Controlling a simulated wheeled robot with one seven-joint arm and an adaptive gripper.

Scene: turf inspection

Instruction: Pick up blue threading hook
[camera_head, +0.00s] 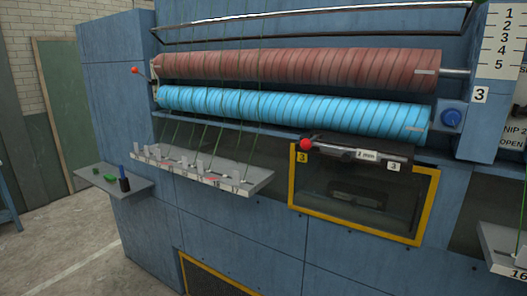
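A small upright item (123,180), dark at the bottom with a thin blue top, stands on a grey side shelf (134,192) at the left end of the blue machine. It may be the blue threading hook in a dark holder, but it is too small to tell its shape. My gripper is not in view.
Small green pieces (110,178) lie on the same shelf. A grey ledge (250,185) with white upright guides and green yarns juts out to its right. Red (290,68) and blue (290,108) rollers run above. A yellow-framed window (365,200) is at centre right. Open floor (60,245) lies at left.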

